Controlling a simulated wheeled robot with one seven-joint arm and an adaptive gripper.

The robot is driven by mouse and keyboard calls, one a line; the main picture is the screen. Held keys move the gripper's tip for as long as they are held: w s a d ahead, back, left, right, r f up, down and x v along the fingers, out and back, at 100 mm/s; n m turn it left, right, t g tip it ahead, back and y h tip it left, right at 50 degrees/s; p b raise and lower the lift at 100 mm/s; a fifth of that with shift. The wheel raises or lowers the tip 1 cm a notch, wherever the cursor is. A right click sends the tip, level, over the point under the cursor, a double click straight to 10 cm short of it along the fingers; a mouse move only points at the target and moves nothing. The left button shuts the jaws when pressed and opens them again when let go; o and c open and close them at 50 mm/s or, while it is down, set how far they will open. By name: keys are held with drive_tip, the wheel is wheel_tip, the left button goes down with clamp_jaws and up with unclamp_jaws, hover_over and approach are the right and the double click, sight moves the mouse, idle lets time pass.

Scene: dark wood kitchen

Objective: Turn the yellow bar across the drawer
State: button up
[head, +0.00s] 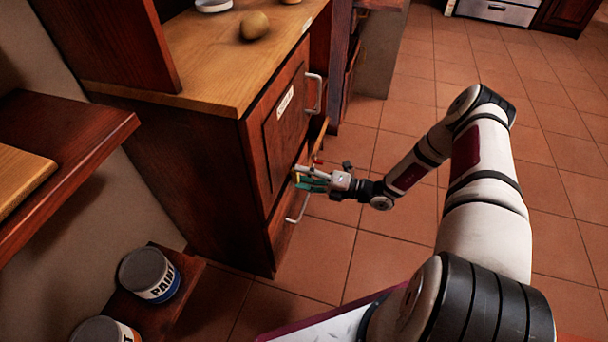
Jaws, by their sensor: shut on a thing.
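The yellow bar (298,178) shows as a small yellow piece at the front of the dark wood cabinet, between my fingertips. My gripper (303,177) is shut on it, reaching in from the right. The gripper hides most of the bar, and its exact angle is too small to tell. A lower drawer front (283,226) with a pale metal handle (298,208) is just below the gripper. A small red piece (315,159) shows just above my fingers.
An upper door (286,120) with a white label and metal handle (314,94) is above the gripper. The wooden counter (200,60) holds a round brown item (254,25). Paint cans (149,274) stand at lower left. The tiled floor (400,260) is clear.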

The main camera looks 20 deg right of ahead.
drive_tip(key=shift+m, duration=1.2)
drive_tip(key=shift+s+f, duration=0.1)
drive_tip(key=o, duration=1.2)
drive_tip(key=shift+c, duration=0.2)
drive_tip(key=v, duration=1.2)
